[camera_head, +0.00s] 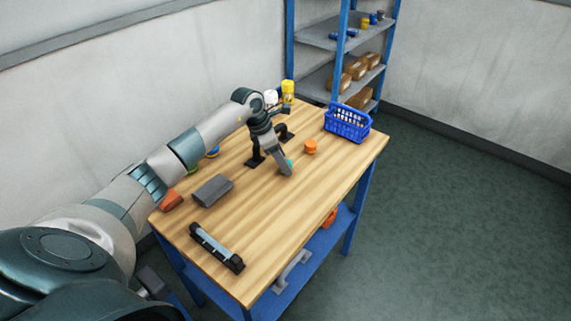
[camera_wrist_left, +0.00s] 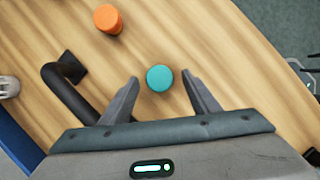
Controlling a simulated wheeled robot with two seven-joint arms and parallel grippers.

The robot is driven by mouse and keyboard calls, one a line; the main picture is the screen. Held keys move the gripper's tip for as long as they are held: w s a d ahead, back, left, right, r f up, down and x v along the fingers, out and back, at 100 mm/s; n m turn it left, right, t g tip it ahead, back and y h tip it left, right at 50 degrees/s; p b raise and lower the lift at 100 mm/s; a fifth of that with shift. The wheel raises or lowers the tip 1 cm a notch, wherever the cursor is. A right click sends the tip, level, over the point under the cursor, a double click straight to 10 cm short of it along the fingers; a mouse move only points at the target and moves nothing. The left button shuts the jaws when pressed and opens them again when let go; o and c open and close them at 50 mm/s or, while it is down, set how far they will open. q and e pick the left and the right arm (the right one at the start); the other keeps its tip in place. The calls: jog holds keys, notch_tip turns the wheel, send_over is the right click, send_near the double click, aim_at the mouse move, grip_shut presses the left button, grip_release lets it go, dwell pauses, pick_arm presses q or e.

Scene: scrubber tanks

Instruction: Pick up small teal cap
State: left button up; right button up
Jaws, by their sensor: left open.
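The small teal cap (camera_wrist_left: 159,78) stands on the wooden table, between the two fingertips of my left gripper (camera_wrist_left: 162,88) in the left wrist view. A gap shows on both sides of it, so the fingers are open and not touching it. In the head view the left gripper (camera_head: 285,168) points down at the middle of the table, and only a sliver of the teal cap (camera_head: 290,163) shows beside the fingers. My right gripper is in neither view.
An orange cap (camera_head: 310,146) stands close by. A black bent pipe (camera_wrist_left: 68,88) is beside the left finger. A blue basket (camera_head: 347,123), a grey block (camera_head: 213,190) and a black-ended bar (camera_head: 216,248) are on the table. The front right tabletop is clear.

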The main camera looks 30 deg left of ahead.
pick_arm(q)
jog(key=shift+p+x, duration=0.3)
jog(key=shift+x, duration=1)
jog(key=shift+a, duration=0.1)
jog(key=shift+c, duration=0.7)
jog(key=c, duration=1)
